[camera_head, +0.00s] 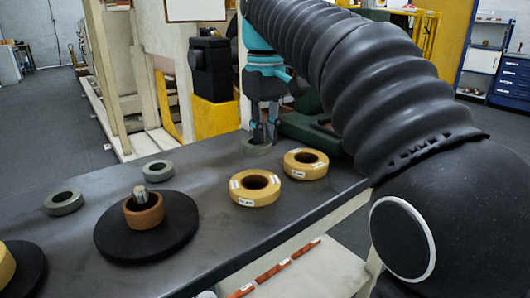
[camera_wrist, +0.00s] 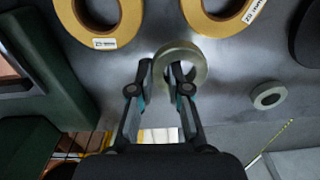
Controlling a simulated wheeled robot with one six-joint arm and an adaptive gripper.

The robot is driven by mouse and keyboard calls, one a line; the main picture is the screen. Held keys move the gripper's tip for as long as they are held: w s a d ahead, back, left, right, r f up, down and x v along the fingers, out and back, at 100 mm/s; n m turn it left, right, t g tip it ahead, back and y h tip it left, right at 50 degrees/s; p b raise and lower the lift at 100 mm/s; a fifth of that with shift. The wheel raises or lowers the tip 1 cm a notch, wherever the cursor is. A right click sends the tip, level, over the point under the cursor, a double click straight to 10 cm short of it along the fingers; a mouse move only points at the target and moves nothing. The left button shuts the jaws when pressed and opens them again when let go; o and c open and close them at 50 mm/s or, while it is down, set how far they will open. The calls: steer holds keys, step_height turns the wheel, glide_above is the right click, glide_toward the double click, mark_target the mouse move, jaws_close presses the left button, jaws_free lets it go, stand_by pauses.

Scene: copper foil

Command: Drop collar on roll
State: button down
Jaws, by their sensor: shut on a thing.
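A grey collar (camera_head: 257,151) is at the far edge of the table, and it also shows in the wrist view (camera_wrist: 201,64). My gripper (camera_head: 265,134) is pinched on the collar's wall. In the wrist view my gripper (camera_wrist: 163,68) has one fingertip in the hole and the other outside the ring. I cannot tell whether the collar touches the table. Two labelled tan rolls lie flat close by: the nearer roll (camera_head: 240,190) and the farther roll (camera_head: 319,166). A brown ring (camera_head: 145,217) sits around a metal post (camera_head: 140,192) on a black disc (camera_head: 180,235).
Two more grey collars lie on the dark table (camera_head: 215,238): one in the middle (camera_head: 148,175), one at left (camera_head: 64,208). Another tan roll (camera_head: 5,268) is cut off at the left edge. A dark green block (camera_wrist: 50,60) stands close to my gripper.

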mark_target(266, 166)
steer(key=shift+f+b, duration=0.5)
steer(key=shift+f, duration=1.5)
steer(key=shift+f, duration=0.15)
steer(key=c, duration=1.1)
jaws_free()
steer(key=shift+c, duration=0.2)
